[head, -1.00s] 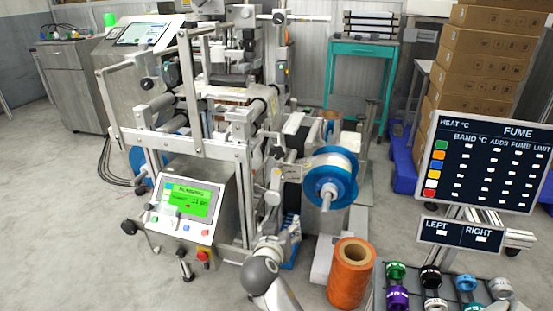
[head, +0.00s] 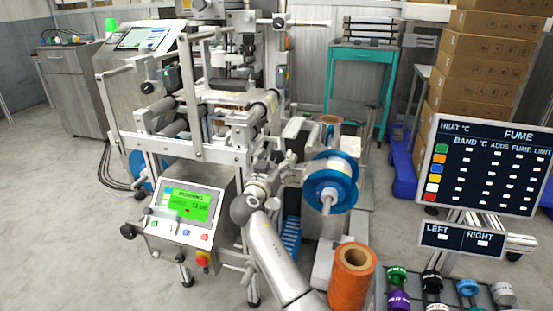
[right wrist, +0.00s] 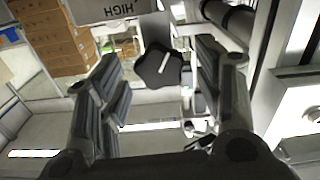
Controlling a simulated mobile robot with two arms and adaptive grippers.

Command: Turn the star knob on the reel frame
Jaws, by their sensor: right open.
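The star knob (right wrist: 160,68) is dark with a white bar mark across its face. It shows in the right wrist view, upper middle, between and beyond my fingers. My right gripper (right wrist: 160,85) is open, with one finger pair on each side of the knob in the picture; I see no contact. In the head view the right arm reaches up to the reel frame (head: 160,150), with the wrist and gripper (head: 275,172) beside the blue reel (head: 345,190). I cannot make out the knob there. My left gripper is not in view.
A grey plate reading HIGH (right wrist: 115,12) is upside down above the knob in the right wrist view. An orange roll (head: 350,285) stands right of my arm. A control box with a green screen (head: 187,205) is on the left. Grey floor (head: 60,230) is free at left.

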